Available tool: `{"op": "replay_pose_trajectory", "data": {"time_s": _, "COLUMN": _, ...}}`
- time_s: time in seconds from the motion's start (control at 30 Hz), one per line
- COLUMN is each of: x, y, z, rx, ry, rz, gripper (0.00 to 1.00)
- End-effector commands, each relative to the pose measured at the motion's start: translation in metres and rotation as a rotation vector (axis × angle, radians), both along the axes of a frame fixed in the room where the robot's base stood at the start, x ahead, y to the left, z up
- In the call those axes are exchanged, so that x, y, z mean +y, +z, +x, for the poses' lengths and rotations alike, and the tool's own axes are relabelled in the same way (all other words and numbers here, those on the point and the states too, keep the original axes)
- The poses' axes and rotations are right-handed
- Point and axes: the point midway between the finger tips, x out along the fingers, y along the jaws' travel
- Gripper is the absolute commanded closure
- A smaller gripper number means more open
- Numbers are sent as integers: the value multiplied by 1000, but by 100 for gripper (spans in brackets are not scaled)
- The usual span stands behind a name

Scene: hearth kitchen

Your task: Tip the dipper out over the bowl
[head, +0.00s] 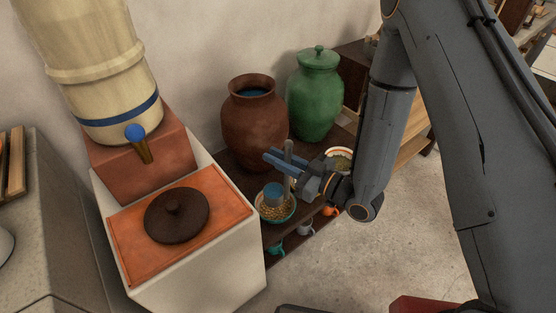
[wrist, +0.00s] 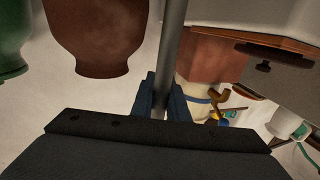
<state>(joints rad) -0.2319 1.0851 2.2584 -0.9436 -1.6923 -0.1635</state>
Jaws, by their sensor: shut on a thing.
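My gripper (head: 287,165) is shut on the grey handle (head: 289,150) of the dipper. The handle stands about upright in the head view and also shows between the blue fingers in the wrist view (wrist: 172,50). The dipper's blue-grey cup (head: 274,192) is low beside the handle, over the teal-rimmed bowl (head: 291,214) as seen from the head. The bowl holds tan, grain-like bits and sits at the near edge of the dark shelf. I cannot tell whether the cup touches the bowl, or what it holds. The cup is out of the wrist view.
A brown jar (head: 253,122) with something blue inside and a lidded green jar (head: 315,95) stand behind my gripper. A second bowl (head: 341,153) sits to the right. Mugs (head: 276,248) are below the shelf edge. A barrel with a tap (head: 110,90) and dark lid (head: 177,215) are left.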

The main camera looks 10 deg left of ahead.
Motion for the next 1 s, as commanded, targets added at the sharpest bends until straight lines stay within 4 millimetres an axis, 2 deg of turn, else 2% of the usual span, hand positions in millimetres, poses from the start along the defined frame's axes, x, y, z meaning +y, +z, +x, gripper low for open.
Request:
{"op": "replay_pose_trajectory", "data": {"time_s": 0.6, "x": 0, "y": -25, "z": 0, "rx": 2, "ry": -1, "rz": 1, "gripper": 100}}
{"op": "replay_pose_trajectory", "data": {"time_s": 1.0, "x": 3, "y": -30, "z": 17, "rx": 135, "ry": -1, "rz": -24, "gripper": 100}}
